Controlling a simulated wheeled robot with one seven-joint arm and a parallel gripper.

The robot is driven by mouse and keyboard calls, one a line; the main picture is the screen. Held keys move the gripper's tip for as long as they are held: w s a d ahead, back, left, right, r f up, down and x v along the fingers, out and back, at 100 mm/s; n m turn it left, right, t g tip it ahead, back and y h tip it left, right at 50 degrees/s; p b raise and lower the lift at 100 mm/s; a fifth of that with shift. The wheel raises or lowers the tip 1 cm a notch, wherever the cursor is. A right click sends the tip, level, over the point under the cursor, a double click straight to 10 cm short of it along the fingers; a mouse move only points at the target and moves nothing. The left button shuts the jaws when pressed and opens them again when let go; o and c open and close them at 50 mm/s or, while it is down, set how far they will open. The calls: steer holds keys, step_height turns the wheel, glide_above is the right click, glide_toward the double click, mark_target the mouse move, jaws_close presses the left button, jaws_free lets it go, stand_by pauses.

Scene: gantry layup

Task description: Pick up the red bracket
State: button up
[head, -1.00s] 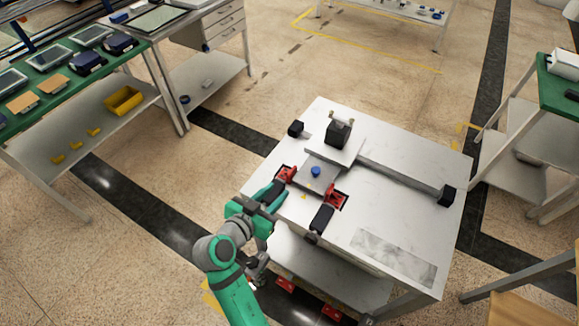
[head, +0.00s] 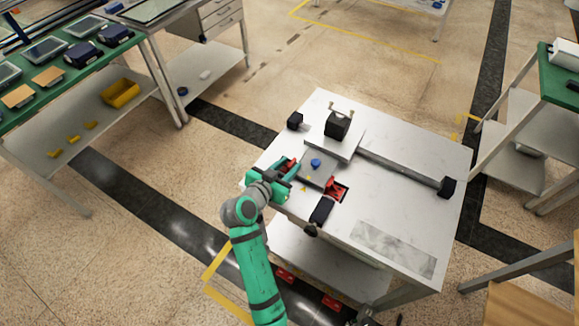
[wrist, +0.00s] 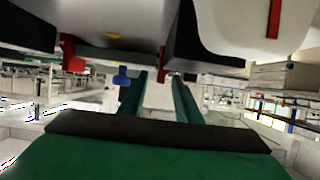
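Two red brackets show on the white table (head: 400,215) in the head view. The left red bracket (head: 291,163) is at the left edge of a grey plate (head: 316,170) and is partly hidden by my gripper (head: 290,169). The other red bracket (head: 338,190) lies to the right, by a black block. My green fingers are beside the left bracket. In the wrist view, the fingers (wrist: 159,88) are apart with a gap between them. A narrow red part (wrist: 163,42) shows just beyond the gap; contact cannot be told.
A blue knob (head: 315,163) is on the plate, close to my gripper. A black block (head: 337,125) with a raised frame stands behind. A long grey bar (head: 400,170) runs right. The table's right side is mostly clear.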

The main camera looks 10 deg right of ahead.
steer(key=shift+w+d, duration=0.15)
steer(key=shift+w, duration=0.1)
jaws_close()
steer(key=shift+r, duration=0.1)
